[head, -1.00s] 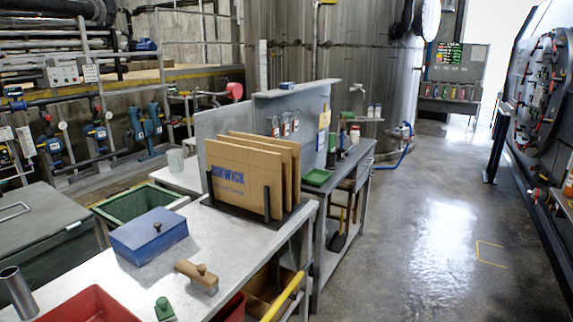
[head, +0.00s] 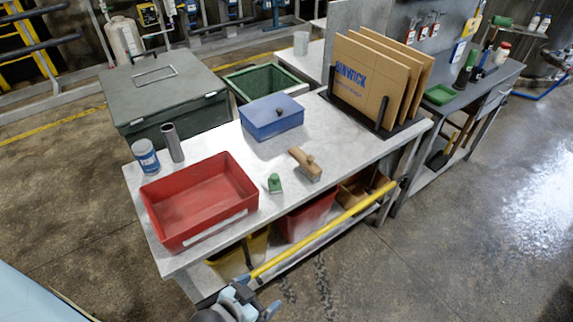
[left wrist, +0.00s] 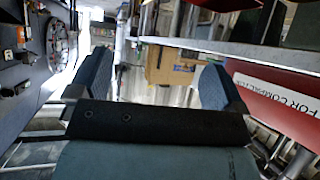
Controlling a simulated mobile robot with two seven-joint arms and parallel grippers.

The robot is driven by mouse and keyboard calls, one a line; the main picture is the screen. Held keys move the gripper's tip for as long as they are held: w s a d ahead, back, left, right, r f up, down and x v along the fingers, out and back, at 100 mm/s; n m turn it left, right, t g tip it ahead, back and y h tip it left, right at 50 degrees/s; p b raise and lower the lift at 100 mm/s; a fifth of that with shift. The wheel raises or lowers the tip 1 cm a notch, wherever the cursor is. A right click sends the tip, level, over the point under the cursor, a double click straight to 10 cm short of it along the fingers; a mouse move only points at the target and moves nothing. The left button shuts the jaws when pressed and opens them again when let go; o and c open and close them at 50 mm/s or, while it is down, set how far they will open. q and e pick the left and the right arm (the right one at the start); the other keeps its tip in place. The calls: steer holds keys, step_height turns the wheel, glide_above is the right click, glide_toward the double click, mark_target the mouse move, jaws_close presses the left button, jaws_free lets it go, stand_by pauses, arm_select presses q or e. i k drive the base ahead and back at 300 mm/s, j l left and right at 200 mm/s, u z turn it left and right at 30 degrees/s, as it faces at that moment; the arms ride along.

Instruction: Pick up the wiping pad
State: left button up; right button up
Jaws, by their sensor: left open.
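Two small knobbed things lie on the grey worktable (head: 220,150): a wooden block with a round knob (head: 305,164) and a smaller green piece (head: 274,183) to its left. I cannot tell for sure which is the wiping pad. My left gripper (head: 257,296) is low in front of the table's front edge, apart from both. In the left wrist view its two blue-grey fingers (left wrist: 157,78) stand wide apart with nothing between them. My right gripper is not in view.
A red tray (head: 200,205), a blue lidded box (head: 271,118), a metal cylinder (head: 173,142) and a cardboard rack (head: 378,75) stand on the table. A yellow bar (head: 325,232) runs along the front. A labelled red bin (left wrist: 275,95) is close at right in the wrist view.

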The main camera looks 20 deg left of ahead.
mark_target(274, 183)
steer(key=i+l+u, duration=0.1)
steer(key=u, duration=0.25)
steer(key=i+l+u, duration=0.15)
steer(key=u, duration=0.25)
steer(key=i+l+u, duration=0.1)
steer(key=u, duration=0.25)
steer(key=i+l+u, duration=0.15)
steer(key=l, duration=0.2)
steer(key=l+u, duration=0.1)
steer(key=l, duration=0.3)
steer(key=i+l+u, duration=0.15)
steer(key=l, duration=0.2)
